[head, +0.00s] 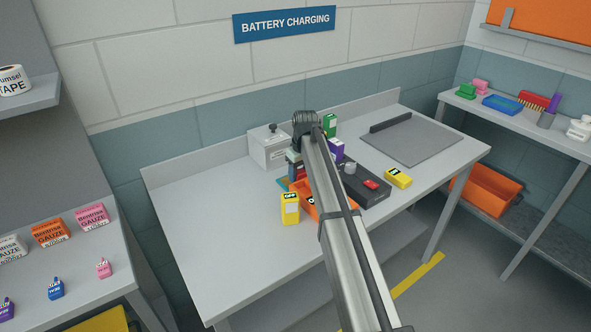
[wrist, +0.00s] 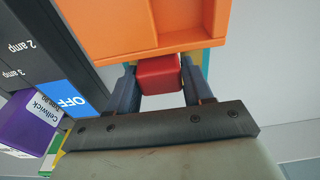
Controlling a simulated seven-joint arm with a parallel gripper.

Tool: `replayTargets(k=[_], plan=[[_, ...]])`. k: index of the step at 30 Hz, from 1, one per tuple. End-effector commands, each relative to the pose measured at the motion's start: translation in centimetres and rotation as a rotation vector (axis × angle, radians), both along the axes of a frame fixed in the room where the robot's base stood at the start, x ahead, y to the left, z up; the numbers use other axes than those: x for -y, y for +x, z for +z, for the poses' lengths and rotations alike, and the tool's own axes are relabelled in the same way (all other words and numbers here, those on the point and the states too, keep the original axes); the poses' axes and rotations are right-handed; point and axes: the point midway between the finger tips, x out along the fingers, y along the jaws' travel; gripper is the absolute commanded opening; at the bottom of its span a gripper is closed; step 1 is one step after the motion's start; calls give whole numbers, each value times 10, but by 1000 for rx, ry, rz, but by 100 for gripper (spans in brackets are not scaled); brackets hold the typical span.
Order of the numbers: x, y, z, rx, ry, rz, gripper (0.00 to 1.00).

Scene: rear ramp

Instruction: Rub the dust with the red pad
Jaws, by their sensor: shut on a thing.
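In the wrist view, my gripper (wrist: 158,78) is shut on a red block (wrist: 159,72), which looks like the red pad, with a finger on each side. The pad is close to the edge of an orange tray (wrist: 125,45); I cannot tell whether they touch. I can make out no dust in either view. A small red piece (head: 371,184) shows on the black charger in the head view.
The black charger (head: 360,190), orange tray (head: 304,188), yellow pack (head: 290,208), second yellow pack (head: 398,178), purple box (head: 336,150), green box (head: 329,125) and grey box (head: 268,148) crowd the bench middle. The bench's left side (head: 210,205) is clear. A grey mat (head: 411,138) lies right.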

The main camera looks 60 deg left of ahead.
Motion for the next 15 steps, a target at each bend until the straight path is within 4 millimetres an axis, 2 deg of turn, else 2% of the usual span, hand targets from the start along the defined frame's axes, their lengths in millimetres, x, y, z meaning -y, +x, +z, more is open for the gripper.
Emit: replayTargets(k=[13,15], plan=[[-42,0,0,0,0,1,22],[-41,0,3,0,0,1,22]])
